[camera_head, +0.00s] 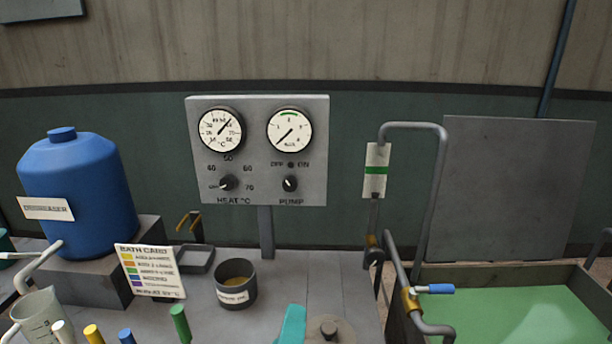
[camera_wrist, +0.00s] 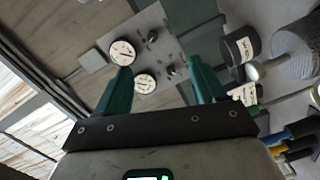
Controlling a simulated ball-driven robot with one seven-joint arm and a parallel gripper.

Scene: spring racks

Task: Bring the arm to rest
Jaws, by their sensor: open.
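My gripper (camera_wrist: 160,68) shows in the wrist view with its two dark green fingers wide apart. Nothing is between the fingers close up; the gauge panel (camera_wrist: 165,30) lies beyond them, tilted in the picture. In the head view a teal piece (camera_head: 292,325) at the bottom edge looks like a finger of my gripper, over the bench. The rest of my arm is out of the head view.
The grey bench (camera_head: 330,285) holds a blue degreaser tank (camera_head: 85,195), a bath card (camera_head: 150,272), a dark pot (camera_head: 236,290) and several coloured handles. The gauge panel (camera_head: 258,150) stands behind. Bent pipes (camera_head: 440,180) and a green-filled tank (camera_head: 520,315) are at right.

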